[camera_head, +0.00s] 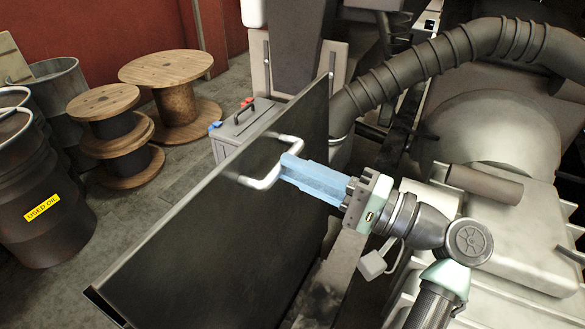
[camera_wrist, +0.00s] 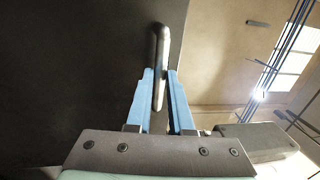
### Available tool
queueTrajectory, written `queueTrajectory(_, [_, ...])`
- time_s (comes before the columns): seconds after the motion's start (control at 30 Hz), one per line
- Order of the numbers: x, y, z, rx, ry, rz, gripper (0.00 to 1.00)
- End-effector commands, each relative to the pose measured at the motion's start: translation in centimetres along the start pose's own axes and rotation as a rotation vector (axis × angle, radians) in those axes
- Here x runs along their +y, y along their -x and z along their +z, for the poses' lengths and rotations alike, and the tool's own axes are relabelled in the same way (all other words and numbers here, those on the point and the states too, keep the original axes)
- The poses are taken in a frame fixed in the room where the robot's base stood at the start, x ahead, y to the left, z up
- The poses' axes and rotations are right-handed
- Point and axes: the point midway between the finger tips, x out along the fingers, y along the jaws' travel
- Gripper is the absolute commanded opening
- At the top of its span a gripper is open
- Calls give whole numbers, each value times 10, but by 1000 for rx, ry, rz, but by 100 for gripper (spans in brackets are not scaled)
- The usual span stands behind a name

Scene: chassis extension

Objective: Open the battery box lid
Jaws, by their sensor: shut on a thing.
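The battery box lid (camera_head: 215,235) is a large dark panel with a light metal edge. It stands steeply tilted in the head view and fills the left of the wrist view (camera_wrist: 70,80). A pale metal bar handle (camera_head: 262,182) is fixed near its upper part. My gripper (camera_head: 287,170), with light blue fingers, is shut on the handle from the right. In the wrist view the handle (camera_wrist: 160,50) runs between the two fingertips. A grey battery (camera_head: 240,122) with a dark carrying handle and red and blue terminals shows behind the lid; its lower part is hidden.
A thick ribbed hose (camera_head: 440,55) arches above my arm at the right, over pale machinery (camera_head: 500,210). Cable spools (camera_head: 115,130) and dark drums (camera_head: 45,205) stand on the floor at the left. Open floor (camera_head: 180,160) lies between them and the lid.

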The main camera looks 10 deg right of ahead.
Motion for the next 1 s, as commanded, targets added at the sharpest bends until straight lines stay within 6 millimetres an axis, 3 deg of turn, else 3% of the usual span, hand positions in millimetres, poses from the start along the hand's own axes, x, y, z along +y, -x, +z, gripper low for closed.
queueTrajectory(0.13, [-2, 0, -1, 3, 2, -4, 0])
queueTrajectory(0.17, [-2, 0, -1, 3, 2, -4, 21])
queueTrajectory(0.33, [-1, 0, -1, 2, 1, -2, 49])
queueTrajectory(0.67, [0, 3, -1, 2, 0, -1, 49])
queueTrajectory(0.83, [3, 26, -1, 6, 2, -2, 49])
queueTrajectory(1.0, [3, 64, -2, 7, 4, -2, 49])
